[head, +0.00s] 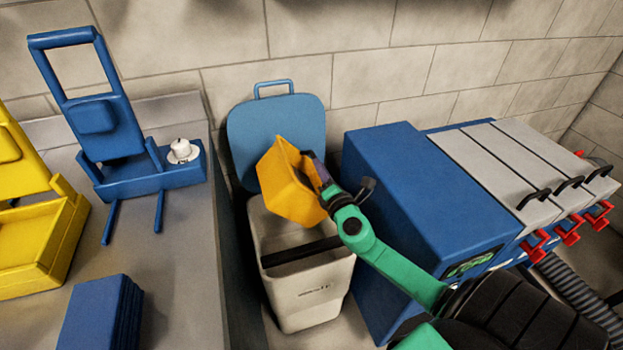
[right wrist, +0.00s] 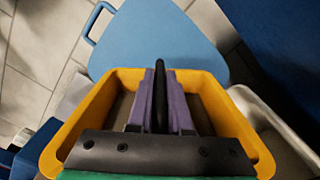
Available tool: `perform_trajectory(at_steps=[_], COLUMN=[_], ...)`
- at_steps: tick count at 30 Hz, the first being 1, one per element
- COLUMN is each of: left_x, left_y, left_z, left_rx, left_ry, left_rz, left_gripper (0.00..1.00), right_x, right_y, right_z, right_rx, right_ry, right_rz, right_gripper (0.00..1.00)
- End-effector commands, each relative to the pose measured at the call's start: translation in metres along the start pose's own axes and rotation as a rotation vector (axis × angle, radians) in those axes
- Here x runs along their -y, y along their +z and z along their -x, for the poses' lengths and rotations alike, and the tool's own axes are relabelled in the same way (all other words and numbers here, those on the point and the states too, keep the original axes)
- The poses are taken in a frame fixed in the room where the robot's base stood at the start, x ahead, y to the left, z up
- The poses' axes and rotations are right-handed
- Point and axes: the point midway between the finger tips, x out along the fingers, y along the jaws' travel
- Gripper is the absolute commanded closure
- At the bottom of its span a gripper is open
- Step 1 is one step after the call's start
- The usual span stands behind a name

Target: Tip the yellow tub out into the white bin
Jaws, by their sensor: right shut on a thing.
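The yellow tub (head: 287,184) is in the air above the white bin (head: 315,300), tilted steeply in the head view. My right gripper (head: 318,172) is shut on it at its upper right side. In the right wrist view the tub's yellow rim (right wrist: 98,100) surrounds the purple fingers of my right gripper (right wrist: 160,105), with a dark bar between them. Whether anything is in the tub I cannot tell. The bin's blue lid (head: 275,115) stands open behind the tub; a dark bar crosses the bin's mouth. My left gripper is not in view.
A blue cabinet (head: 415,195) with grey-lidded sections and red clamps stands close right of the bin. A grey counter (head: 180,265) on the left holds a blue rack (head: 140,180), a yellow rack (head: 35,245) and a blue stack (head: 100,315). A tiled wall is behind.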

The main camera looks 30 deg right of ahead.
Motion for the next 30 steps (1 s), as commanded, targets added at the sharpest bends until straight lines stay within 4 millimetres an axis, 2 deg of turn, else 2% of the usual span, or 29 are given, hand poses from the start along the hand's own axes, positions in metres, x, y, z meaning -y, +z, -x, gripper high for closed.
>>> perform_trajectory(at_steps=[1, 8, 11, 15, 18, 30], left_x=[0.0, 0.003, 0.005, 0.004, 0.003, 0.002], left_y=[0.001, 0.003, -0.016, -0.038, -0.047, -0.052], left_z=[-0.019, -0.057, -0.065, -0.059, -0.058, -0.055], left_rx=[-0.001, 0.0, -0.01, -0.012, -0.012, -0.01], left_ry=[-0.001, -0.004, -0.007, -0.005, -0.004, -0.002], left_rz=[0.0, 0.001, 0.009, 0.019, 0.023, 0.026], left_gripper=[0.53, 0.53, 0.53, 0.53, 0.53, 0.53], right_x=[0.014, 0.037, 0.045, 0.046, 0.048, 0.048], right_y=[-0.005, -0.01, -0.014, -0.013, -0.014, -0.013], right_z=[0.0, 0.0, 0.0, 0.0, 0.0, 0.0], right_rx=[0.001, 0.002, 0.001, 0.002, 0.001, 0.0], right_ry=[0.001, 0.002, 0.003, 0.003, 0.003, 0.003], right_rz=[-0.063, -0.322, -0.406, -0.46, -0.486, -0.498], right_gripper=[1.0, 1.0, 1.0, 1.0, 1.0, 1.0])
